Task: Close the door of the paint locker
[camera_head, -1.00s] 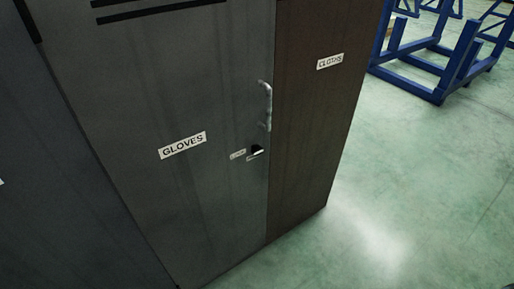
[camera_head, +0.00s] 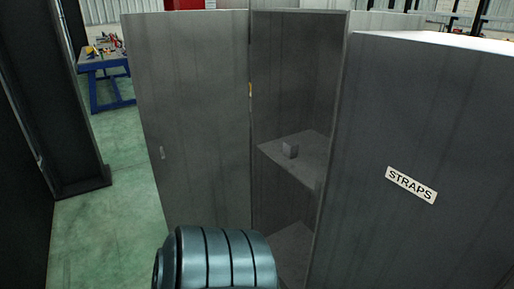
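A tall grey locker stands open in the middle of the view. Its door (camera_head: 195,110) appears as a wide grey panel swung out to the left, with a small light fitting near its left edge. No paint label shows on the door or locker, so I cannot tell if this is the paint locker. The lower edge of the door is hidden. Neither gripper is in view.
A grey panel with a STRAPS label (camera_head: 410,185) stands at the right. Dark cabinets (camera_head: 70,130) stand at the left. A blue workbench (camera_head: 104,70) with tools is at the back left. Green floor (camera_head: 110,235) is clear between the dark cabinets and the open door.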

